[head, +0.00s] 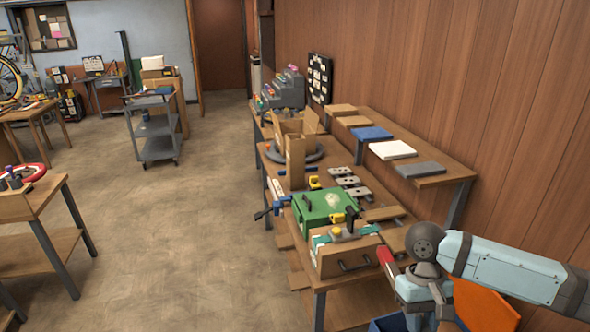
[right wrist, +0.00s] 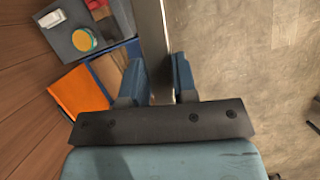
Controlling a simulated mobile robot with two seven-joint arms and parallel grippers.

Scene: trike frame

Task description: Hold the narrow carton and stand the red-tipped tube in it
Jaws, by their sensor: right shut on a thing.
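The narrow carton (head: 295,165) looks like the tall brown cardboard box standing upright on the long bench, with open flaps at its top. My right gripper (right wrist: 158,78) is shut on a long grey tube (right wrist: 152,35), which runs away between the fingers and out of the top of the right wrist view. In the head view a red tip (head: 387,263) shows beside my right arm, near the bench's front end. My right gripper is well to the front right of the carton, apart from it. My left gripper is not in view.
A green case (head: 318,207) and a wooden drawer box (head: 345,262) lie on the bench in front of the carton. An orange panel (head: 485,305) stands near my right arm. The floor (head: 190,230) left of the bench is clear.

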